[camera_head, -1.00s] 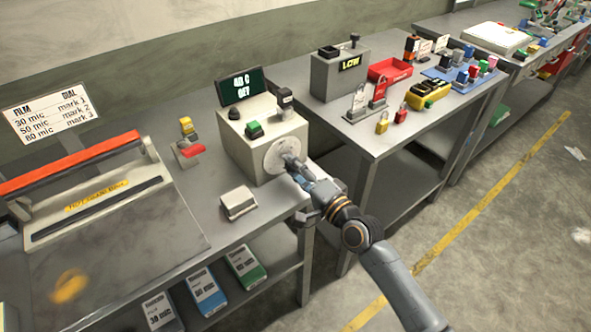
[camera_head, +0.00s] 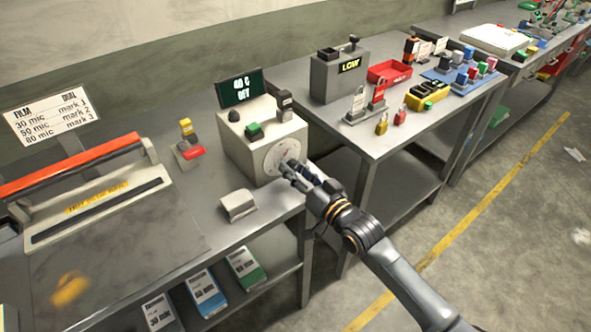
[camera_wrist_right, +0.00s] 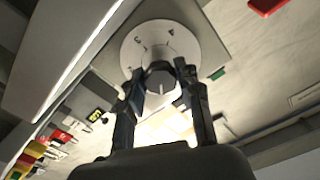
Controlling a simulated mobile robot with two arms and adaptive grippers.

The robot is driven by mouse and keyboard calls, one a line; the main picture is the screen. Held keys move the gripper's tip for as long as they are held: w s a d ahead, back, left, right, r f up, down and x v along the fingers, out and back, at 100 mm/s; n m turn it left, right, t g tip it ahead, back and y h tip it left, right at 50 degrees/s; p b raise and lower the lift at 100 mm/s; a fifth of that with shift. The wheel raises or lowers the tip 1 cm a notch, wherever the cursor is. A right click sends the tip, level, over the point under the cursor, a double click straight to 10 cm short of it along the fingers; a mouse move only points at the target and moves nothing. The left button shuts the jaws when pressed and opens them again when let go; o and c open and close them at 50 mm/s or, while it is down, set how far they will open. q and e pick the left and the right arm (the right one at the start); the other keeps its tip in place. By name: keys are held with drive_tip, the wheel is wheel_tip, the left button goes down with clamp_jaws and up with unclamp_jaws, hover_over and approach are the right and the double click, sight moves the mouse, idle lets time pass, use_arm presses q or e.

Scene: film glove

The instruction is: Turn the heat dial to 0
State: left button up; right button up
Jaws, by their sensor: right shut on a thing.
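The heat dial (camera_head: 276,160) is a round pale plate with marks and a knob, on the front of a cream control box (camera_head: 243,155). In the right wrist view the grey knob (camera_wrist_right: 161,82) stands out from the dial plate (camera_wrist_right: 134,46), with a light line on it. My right gripper (camera_head: 290,170) is shut on the knob, one finger on each side. The fingers hide part of the dial in the head view. The box's dark display (camera_head: 240,87) shows blurred text like "40 C" above "OFF". My left gripper is not in view.
On the box are a green button (camera_head: 254,130), a dark knob (camera_head: 234,115) and a switch (camera_head: 284,103). A small grey block (camera_head: 238,206) lies in front. A sealer with a red bar (camera_head: 70,166) stands left. A second table (camera_head: 378,138) is right.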

drive_tip(key=n, duration=0.3)
drive_tip(key=shift+f+n, duration=0.1)
drive_tip(key=shift+n, duration=0.2)
drive_tip(key=shift+d+n+p, duration=0.1)
drive_tip(key=shift+n+p, duration=0.35)
drive_tip(key=shift+n, duration=1.45)
drive_tip(key=o, duration=1.2)
drive_tip(key=shift+c, duration=0.2)
drive_tip(key=v, duration=1.2)
